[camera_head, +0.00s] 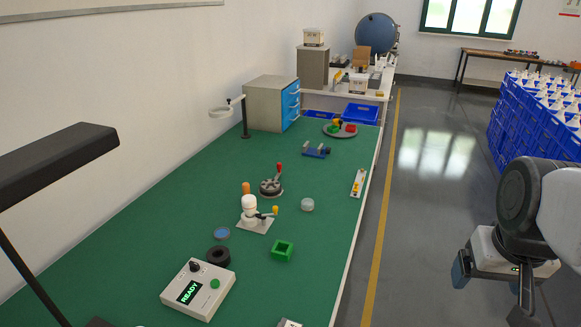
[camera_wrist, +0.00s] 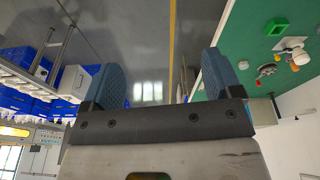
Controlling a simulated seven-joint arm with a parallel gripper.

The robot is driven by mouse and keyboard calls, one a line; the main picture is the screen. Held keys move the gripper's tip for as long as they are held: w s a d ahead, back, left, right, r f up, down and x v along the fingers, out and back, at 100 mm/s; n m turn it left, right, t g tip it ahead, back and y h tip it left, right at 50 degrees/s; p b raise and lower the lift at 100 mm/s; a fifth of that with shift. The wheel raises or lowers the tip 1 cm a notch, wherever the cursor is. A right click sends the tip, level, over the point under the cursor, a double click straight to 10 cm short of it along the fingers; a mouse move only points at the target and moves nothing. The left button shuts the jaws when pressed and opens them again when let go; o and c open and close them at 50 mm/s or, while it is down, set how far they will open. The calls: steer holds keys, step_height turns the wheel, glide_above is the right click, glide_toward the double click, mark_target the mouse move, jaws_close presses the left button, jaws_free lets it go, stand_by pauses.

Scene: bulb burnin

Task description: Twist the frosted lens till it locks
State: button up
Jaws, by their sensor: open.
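A small pale translucent round piece (camera_head: 307,204), which looks like the frosted lens, sits alone on the green bench top (camera_head: 330,235) in the head view. To its left stands a white rounded fixture (camera_head: 250,207) on a flat plate, with a yellow-tipped side lever. I cannot tell whether any lens is seated on the fixture. My gripper (camera_head: 492,284) is over the floor right of the bench, far from both. In the wrist view my gripper (camera_wrist: 163,78) is open, with nothing between its blue fingers.
A green square holder (camera_head: 282,250), a black ring (camera_head: 219,256), a blue disc (camera_head: 222,233) and a control box reading READY (camera_head: 198,289) are near the fixture. A dark round device with a red lever (camera_head: 271,187) stands behind it. Blue crates (camera_head: 540,125) fill the right.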

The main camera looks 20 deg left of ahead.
steer(key=w+a+r+n, duration=0.1)
steer(key=w+a+n, duration=0.1)
steer(key=w+a, duration=0.45)
steer(key=w+a+r+n, duration=0.1)
steer(key=w+a+n, duration=0.25)
steer(key=w, duration=0.55)
steer(key=n+g, duration=0.2)
steer(key=n, duration=0.9)
glide_above(249, 198)
step_height(249, 198, down, 20)
steer(key=shift+w+r, duration=0.1)
steer(key=shift+r, duration=0.05)
steer(key=shift+a, duration=0.15)
steer(key=shift+f, duration=0.2)
steer(key=shift+f, duration=3.8)
